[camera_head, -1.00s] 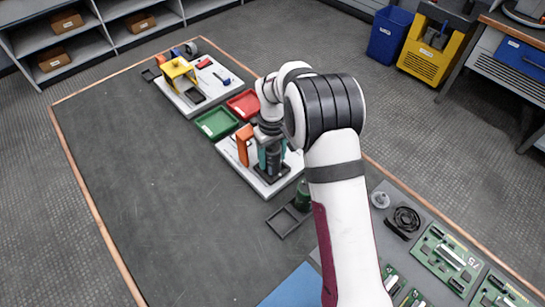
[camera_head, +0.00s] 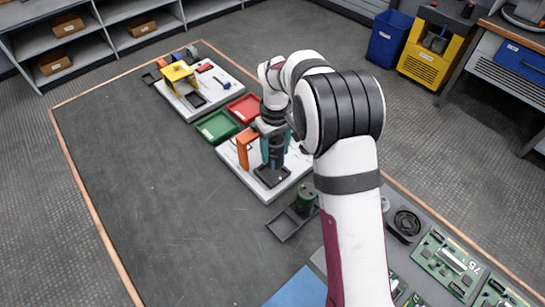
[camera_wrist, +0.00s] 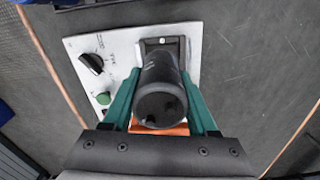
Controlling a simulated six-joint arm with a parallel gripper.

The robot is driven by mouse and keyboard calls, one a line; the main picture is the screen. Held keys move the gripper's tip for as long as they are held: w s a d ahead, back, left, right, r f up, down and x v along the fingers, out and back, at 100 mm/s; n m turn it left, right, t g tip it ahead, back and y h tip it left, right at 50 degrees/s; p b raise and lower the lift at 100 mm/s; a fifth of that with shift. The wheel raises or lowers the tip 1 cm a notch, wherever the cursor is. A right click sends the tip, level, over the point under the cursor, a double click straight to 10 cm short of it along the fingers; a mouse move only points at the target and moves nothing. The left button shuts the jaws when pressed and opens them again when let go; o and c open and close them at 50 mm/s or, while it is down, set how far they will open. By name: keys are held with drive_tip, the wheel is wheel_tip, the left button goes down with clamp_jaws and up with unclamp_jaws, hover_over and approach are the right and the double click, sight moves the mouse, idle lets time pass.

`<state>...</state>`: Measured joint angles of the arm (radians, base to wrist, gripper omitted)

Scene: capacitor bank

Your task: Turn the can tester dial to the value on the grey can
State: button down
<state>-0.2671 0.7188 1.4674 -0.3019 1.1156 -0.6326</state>
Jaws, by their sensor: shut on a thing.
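My gripper (camera_wrist: 160,92) has teal fingers shut on the dark grey can (camera_wrist: 158,82), which also shows in the head view (camera_head: 276,156). The can's end facing the wrist camera has two dark round spots; I can read no value on it. It is over the black square holder (camera_head: 270,177) of the white tester board (camera_head: 234,167); whether it touches the holder I cannot tell. The black tester dial (camera_wrist: 92,63) is on the board, left of the can in the wrist view, with marks too small to read. In the head view my arm hides the dial.
An orange post (camera_head: 243,147) stands beside the can, and a green button (camera_wrist: 103,98) is near the dial. A green can (camera_head: 306,199) stands at a black tray (camera_head: 287,226). Green (camera_head: 217,127) and red (camera_head: 243,108) trays lie behind. The mat's left side is clear.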

drive_tip(key=s+d+r, duration=0.3)
drive_tip(key=d+r, duration=0.3)
drive_tip(key=d, duration=0.4)
drive_tip(key=n, duration=1.1)
approach(272, 161)
drive_tip(key=f, duration=0.2)
drive_tip(key=w+f, duration=0.2)
drive_tip(key=f, duration=0.1)
drive_tip(key=shift+w+d+f, duration=0.1)
drive_tip(key=shift+d+f, duration=0.05)
drive_tip(key=shift+f, duration=0.15)
drive_tip(key=shift+a+f, duration=0.25)
drive_tip(key=shift+f, duration=2.5)
drive_tip(key=shift+f, duration=0.25)
drive_tip(key=shift+f, duration=0.3)
drive_tip(key=shift+f, duration=0.5)
